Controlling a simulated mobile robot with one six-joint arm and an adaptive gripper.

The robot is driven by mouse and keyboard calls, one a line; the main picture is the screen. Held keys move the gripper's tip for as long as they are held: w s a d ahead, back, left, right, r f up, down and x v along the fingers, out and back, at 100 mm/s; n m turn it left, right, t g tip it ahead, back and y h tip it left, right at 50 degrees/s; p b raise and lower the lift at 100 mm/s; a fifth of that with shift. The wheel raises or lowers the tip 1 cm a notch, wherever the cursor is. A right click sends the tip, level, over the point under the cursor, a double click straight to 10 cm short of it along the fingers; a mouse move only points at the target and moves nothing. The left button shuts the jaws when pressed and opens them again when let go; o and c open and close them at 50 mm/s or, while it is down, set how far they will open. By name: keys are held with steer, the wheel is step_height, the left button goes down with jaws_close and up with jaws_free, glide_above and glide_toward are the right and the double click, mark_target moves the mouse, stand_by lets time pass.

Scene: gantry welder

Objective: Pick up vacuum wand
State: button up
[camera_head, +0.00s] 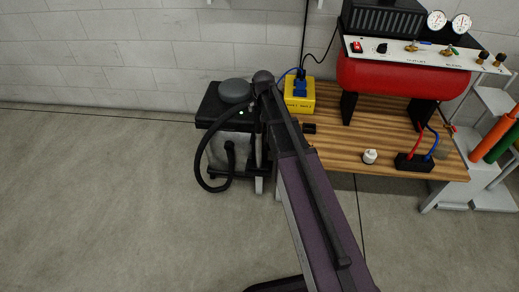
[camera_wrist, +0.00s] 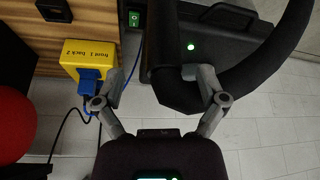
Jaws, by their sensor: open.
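The vacuum unit (camera_head: 231,150) is a grey and black box with a round grey top, standing on the floor against the left end of the wooden table. A thick black hose (camera_head: 200,165) loops down its left side and back up to a dark upright piece (camera_head: 229,158), possibly the wand. In the wrist view my gripper (camera_wrist: 162,75) is open, its fingers spread over a thick black tubular part (camera_wrist: 165,92) that curves away right. The right fingertip overlaps this part; I cannot tell if they touch. The left finger looks clear. My arm hides part of the vacuum's right side.
A yellow box (camera_head: 299,96) with a blue plug sits on the wooden table (camera_head: 343,138), close to my wrist. A red tank (camera_head: 397,80), a white cylinder (camera_head: 370,156) and a black block with cables (camera_head: 414,162) are farther right. Floor at left is clear.

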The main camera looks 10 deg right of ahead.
steer(key=shift+f, duration=0.1)
stand_by(0.3)
steer(key=shift+b+x, duration=2.45)
steer(key=shift+x, duration=0.1)
steer(key=shift+a, duration=0.15)
steer(key=shift+s, duration=0.1)
jaws_close()
